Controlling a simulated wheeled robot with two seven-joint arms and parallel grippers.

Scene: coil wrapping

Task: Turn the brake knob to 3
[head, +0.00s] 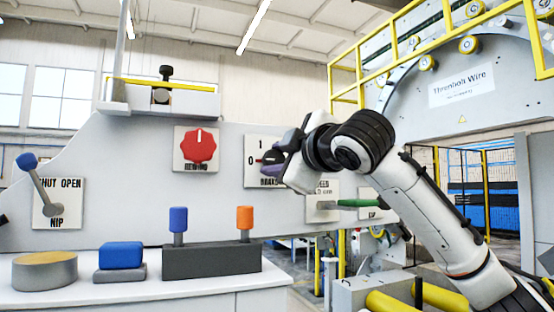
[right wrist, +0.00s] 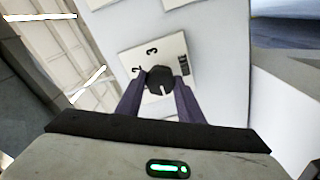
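The brake knob (right wrist: 159,80) is a black round knob on a white plate (right wrist: 182,46) with the figures 2 and 3 showing in the right wrist view. Its white mark points away from the 3, toward the bottom of that view. In the head view the brake plate (head: 252,143) shows 1 and 0, and my right gripper partly covers the rest. My right gripper (right wrist: 160,82) has its dark fingers on either side of the knob, close to it. I cannot tell whether they press on it. My left gripper is not in view.
A red rewind knob (head: 195,146) is left of the brake plate. A nip lever (head: 40,182) is at far left. Joysticks (head: 212,257) and a blue button (head: 121,256) stand on the console below.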

